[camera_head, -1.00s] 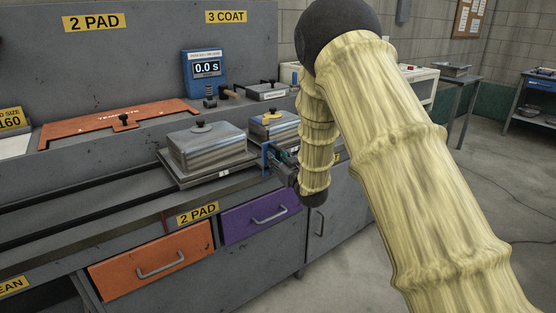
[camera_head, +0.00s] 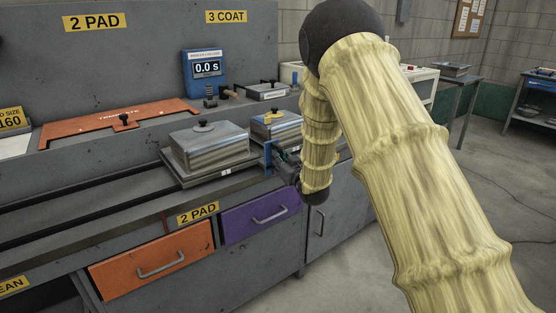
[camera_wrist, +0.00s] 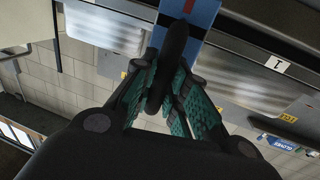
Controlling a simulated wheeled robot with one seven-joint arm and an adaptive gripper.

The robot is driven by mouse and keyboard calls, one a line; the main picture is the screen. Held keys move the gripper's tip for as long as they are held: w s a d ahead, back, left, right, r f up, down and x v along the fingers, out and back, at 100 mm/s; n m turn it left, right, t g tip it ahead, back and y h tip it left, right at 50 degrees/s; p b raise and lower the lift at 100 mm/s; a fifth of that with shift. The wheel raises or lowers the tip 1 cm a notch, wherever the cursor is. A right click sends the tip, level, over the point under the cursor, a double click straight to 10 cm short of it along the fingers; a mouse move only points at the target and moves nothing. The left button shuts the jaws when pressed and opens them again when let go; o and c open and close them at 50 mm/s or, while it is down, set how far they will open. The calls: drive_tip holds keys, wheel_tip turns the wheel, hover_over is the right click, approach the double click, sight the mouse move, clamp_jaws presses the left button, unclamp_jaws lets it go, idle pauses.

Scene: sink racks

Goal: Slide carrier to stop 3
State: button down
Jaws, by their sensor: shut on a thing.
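The carrier (camera_head: 184,182) is a grey plate on the long bench rail, with a lidded metal box (camera_head: 210,150) on it. My gripper (camera_head: 279,162) is at this blue plate. In the wrist view my gripper's (camera_wrist: 168,88) teal-padded fingers are shut on a black handle (camera_wrist: 176,55) in front of the blue plate. The "3 COAT" sign (camera_head: 226,16) is on the back panel.
A second metal box with a yellow-marked lid (camera_head: 281,127) stands behind the blue plate. An orange template (camera_head: 120,124) and a blue timer reading 0.0 s (camera_head: 205,70) are on the back shelf. Orange (camera_head: 150,260) and purple (camera_head: 259,217) drawers are below. Floor at right is open.

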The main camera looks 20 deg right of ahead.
drive_tip(key=w+d, duration=0.3)
drive_tip(key=d, duration=0.7)
drive_tip(key=w+d, duration=0.4)
drive_tip(key=d, duration=0.6)
drive_tip(key=shift+w+p, duration=0.15)
drive_tip(key=shift+p, duration=0.15)
drive_tip(key=c, duration=1.4)
unclamp_jaws()
drive_tip(key=shift+d, duration=0.1)
drive_tip(key=s, duration=0.4)
drive_tip(key=s+d, duration=0.1)
drive_tip(key=s, duration=0.7)
drive_tip(key=shift+d, duration=0.4)
